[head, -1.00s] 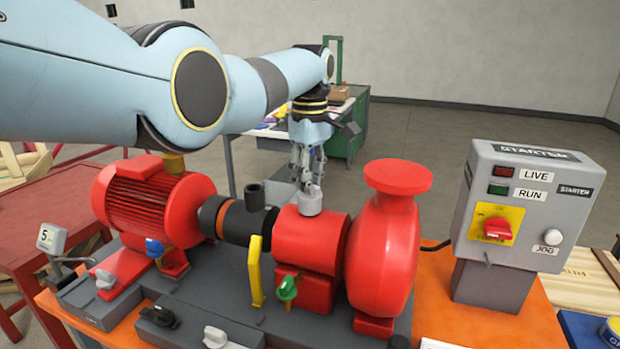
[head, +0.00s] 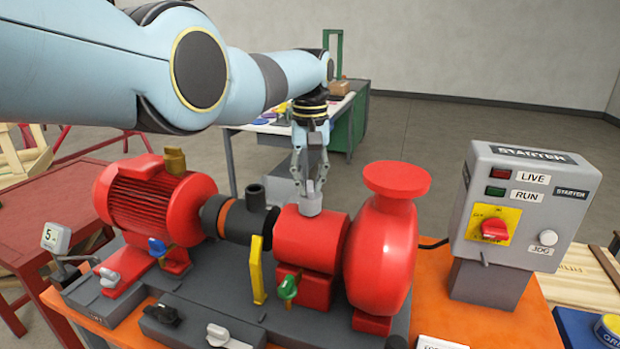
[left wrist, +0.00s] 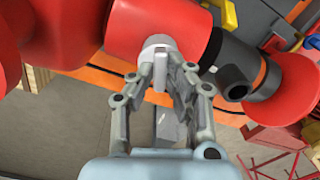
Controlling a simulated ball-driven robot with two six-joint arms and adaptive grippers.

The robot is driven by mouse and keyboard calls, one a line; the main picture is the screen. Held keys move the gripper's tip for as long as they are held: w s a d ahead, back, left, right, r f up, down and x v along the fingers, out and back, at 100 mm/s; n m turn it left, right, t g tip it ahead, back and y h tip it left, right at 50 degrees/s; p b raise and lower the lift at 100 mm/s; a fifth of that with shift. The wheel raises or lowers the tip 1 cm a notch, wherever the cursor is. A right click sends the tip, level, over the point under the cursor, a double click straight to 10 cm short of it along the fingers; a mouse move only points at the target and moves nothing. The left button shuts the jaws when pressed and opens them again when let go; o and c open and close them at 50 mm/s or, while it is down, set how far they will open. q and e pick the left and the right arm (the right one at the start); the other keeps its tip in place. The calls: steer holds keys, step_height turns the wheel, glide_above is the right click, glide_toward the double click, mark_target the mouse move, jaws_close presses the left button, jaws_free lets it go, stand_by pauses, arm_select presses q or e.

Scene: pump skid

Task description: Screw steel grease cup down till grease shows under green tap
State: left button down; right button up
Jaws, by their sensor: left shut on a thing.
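The steel grease cup (head: 310,204) stands upright on top of the red bearing housing (head: 306,240). It also shows in the left wrist view (left wrist: 158,43), between my fingertips. My left gripper (head: 308,190) points down from above and is shut on the cup. The green tap (head: 288,288) is on the front of the housing, low down. I cannot make out any grease under it. My right gripper is not in view.
The red pump casing (head: 384,250) stands close to the right of the cup. A black coupling (head: 240,218) and red motor (head: 155,205) are to the left. A yellow bar (head: 257,270) stands in front. The grey starter box (head: 522,205) is at the right.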

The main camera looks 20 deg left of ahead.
mark_target(310, 184)
arm_select(q)
steer(key=shift+m, duration=1.1)
steer(key=c, duration=1.3)
jaws_free()
steer(key=shift+r, duration=0.1)
step_height(310, 184, up, 12)
steer(key=shift+f, duration=0.1)
